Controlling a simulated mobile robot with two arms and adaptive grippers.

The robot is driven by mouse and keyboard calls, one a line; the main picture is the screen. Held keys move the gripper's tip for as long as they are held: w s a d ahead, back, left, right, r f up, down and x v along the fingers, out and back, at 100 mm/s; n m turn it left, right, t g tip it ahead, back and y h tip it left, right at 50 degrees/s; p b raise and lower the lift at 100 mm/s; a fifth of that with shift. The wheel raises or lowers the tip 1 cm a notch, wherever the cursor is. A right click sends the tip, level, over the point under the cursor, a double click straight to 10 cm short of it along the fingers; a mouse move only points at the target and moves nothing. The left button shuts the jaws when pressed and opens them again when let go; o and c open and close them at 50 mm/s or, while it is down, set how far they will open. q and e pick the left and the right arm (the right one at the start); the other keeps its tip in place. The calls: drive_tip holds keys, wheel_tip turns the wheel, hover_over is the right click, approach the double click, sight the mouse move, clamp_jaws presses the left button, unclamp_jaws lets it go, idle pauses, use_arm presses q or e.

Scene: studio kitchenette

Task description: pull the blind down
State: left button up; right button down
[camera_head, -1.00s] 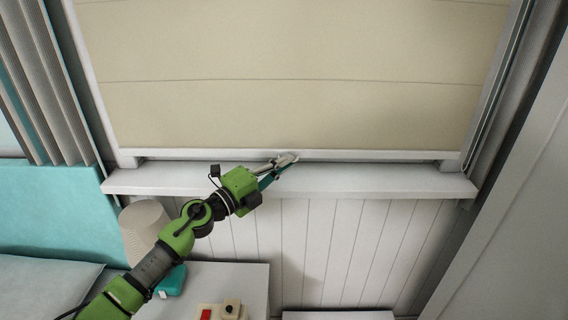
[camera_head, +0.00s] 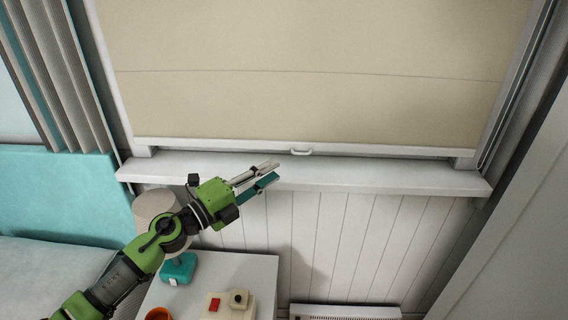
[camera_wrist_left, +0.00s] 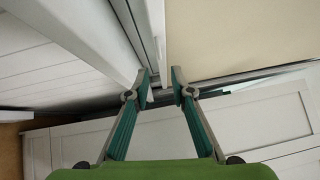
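The beige blind (camera_head: 300,40) hangs over the window, with its white bottom bar (camera_head: 400,151) just above the sill. A small white handle (camera_head: 301,152) sticks out from the middle of that bar. My left gripper (camera_head: 276,172) is in front of the sill, below and left of the handle, apart from it. In the left wrist view its fingertips (camera_wrist_left: 163,86) are apart with nothing between them, and part of the blind (camera_wrist_left: 235,35) shows beyond. My right gripper is not in view.
The white sill (camera_head: 390,175) runs below the blind. Below left stand a lamp (camera_head: 155,205), a teal object (camera_head: 179,268) and a cream box (camera_head: 228,305) on a white cabinet. A heater (camera_head: 345,311) is at the wall's foot. Grey curtains (camera_head: 60,75) hang at left.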

use_arm(q)
drive_tip(key=shift+v, duration=1.2)
drive_tip(key=c, duration=0.3)
wheel_tip(320, 180, up, 9)
drive_tip(key=n+t+y+p, duration=0.55)
drive_tip(key=n+p, duration=0.25)
drive_tip(key=n, duration=1.7)
drive_tip(key=s+d+f+n+g+y+p, duration=0.1)
drive_tip(key=s+d+f+n+g+p, duration=0.1)
drive_tip(key=n, duration=0.7)
drive_tip(key=s+d+f+n+g+y+p, duration=0.1)
drive_tip(key=s+d+f+n+g+p, duration=0.15)
drive_tip(key=n, duration=0.65)
drive_tip(key=x, duration=0.4)
drive_tip(key=p+x, duration=0.1)
drive_tip(key=x, duration=0.4)
drive_tip(key=p+x, duration=0.1)
drive_tip(key=x, duration=0.3)
drive_tip(key=shift+w+a+f, duration=0.2)
drive_tip(key=shift+w, duration=0.25)
